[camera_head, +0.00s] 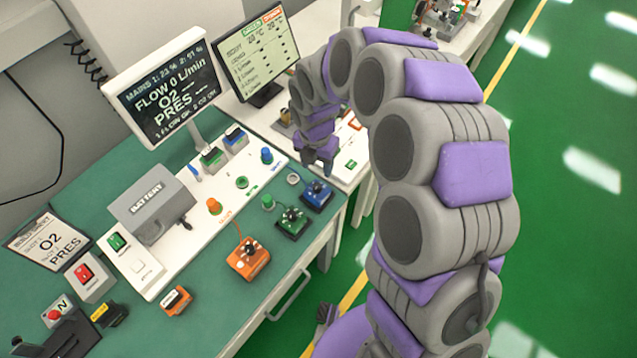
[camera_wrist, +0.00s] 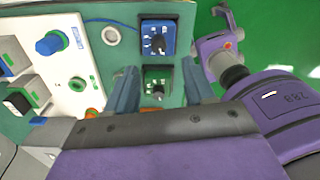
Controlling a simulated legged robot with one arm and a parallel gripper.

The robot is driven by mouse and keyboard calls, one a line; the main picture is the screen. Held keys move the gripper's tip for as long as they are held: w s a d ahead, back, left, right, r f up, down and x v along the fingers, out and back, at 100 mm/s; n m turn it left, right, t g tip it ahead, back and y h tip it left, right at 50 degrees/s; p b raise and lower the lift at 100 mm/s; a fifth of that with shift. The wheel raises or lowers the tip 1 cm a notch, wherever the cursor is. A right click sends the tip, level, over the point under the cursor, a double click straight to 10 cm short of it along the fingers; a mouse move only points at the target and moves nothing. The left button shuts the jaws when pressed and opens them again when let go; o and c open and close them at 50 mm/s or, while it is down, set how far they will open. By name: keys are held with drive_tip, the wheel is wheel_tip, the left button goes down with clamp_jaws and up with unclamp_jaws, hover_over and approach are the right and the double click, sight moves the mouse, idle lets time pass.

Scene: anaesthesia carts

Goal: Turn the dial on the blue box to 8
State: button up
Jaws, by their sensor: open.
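The blue box (camera_head: 311,203) with a black dial (camera_head: 316,186) sits near the right end of the green-topped bench in the head view. In the wrist view the blue box (camera_wrist: 178,28) is just beyond my fingertips, with its dial (camera_wrist: 158,43) and white markings facing up. The dial's setting is too small to read. My gripper (camera_head: 321,157) is above and behind the blue box in the head view, pointing down. In the wrist view my gripper (camera_wrist: 159,66) is open and empty, its two fingers apart on either side of the green box in the picture.
A green box (camera_head: 290,230) with a dial stands beside the blue box, and an orange box (camera_head: 247,262) is farther left. A white panel (camera_head: 225,197) with coloured knobs lies behind them. A monitor (camera_head: 168,88) stands at the back. Green floor is open at right.

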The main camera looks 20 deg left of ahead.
sight(317, 185)
wheel_tip(317, 185, down, 9)
drive_tip(key=shift+a+r+b, duration=0.1)
drive_tip(key=shift+a+b, duration=0.05)
drive_tip(key=shift+b, duration=0.4)
drive_tip(key=shift+f, duration=0.45)
clamp_jaws()
